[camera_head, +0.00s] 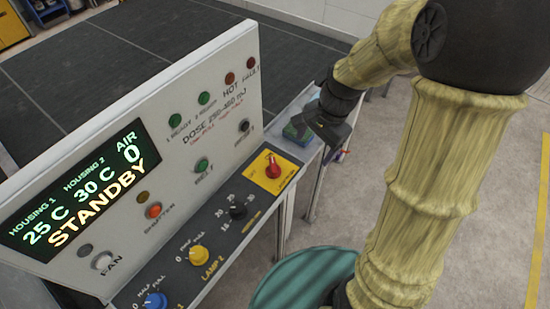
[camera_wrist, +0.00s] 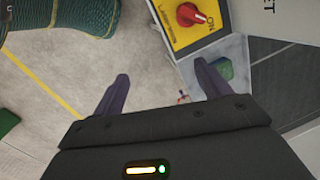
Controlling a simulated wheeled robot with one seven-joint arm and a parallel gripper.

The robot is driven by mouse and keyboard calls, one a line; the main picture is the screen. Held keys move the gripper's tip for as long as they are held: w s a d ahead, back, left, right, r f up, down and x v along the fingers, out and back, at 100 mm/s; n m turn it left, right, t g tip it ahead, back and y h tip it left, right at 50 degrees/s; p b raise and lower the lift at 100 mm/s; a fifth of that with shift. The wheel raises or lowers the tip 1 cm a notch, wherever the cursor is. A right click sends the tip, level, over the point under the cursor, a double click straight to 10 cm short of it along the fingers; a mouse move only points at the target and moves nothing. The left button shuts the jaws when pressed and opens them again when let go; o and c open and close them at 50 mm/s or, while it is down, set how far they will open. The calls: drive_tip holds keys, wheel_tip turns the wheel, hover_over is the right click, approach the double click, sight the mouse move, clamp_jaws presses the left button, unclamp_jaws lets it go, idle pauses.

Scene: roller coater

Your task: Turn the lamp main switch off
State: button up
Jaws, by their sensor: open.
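The lamp main switch (camera_head: 271,168) is a red rotary knob on a yellow plate at the right end of the sloped control panel. In the wrist view the knob (camera_wrist: 188,14) is at the top, right of centre, and its pale mark points towards the printed ON. My gripper (camera_head: 326,128) is to the right of the switch, beyond the panel's end, and apart from it. In the wrist view my gripper (camera_wrist: 163,74) shows two separated fingers with nothing held between them. The knob lies beyond the fingertips.
Yellow (camera_head: 198,256), blue (camera_head: 154,301) and black (camera_head: 237,211) knobs sit on the same panel. The display (camera_head: 80,190) reads STANDBY. A green and blue object (camera_head: 297,131) lies on a grey ledge beside the panel. Open floor (camera_head: 480,205) is at the right.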

sight(274, 164)
drive_tip(key=w+a+r+m+g+y+p, duration=0.1)
drive_tip(key=w+a+r+m+y, duration=0.1)
drive_tip(key=w+m, duration=0.3)
drive_tip(key=shift+a+r+m, duration=0.25)
drive_tip(key=shift+a+m, duration=0.35)
drive_tip(key=shift+m, duration=0.1)
drive_tip(key=shift+w+f, duration=0.1)
drive_tip(key=shift+f, duration=0.05)
drive_tip(key=p+x, duration=0.4)
drive_tip(key=x, duration=1.3)
drive_tip(key=shift+a+p, duration=0.25)
drive_tip(key=shift+p, duration=0.1)
drive_tip(key=shift+c, duration=0.5)
drive_tip(key=c, duration=0.9)
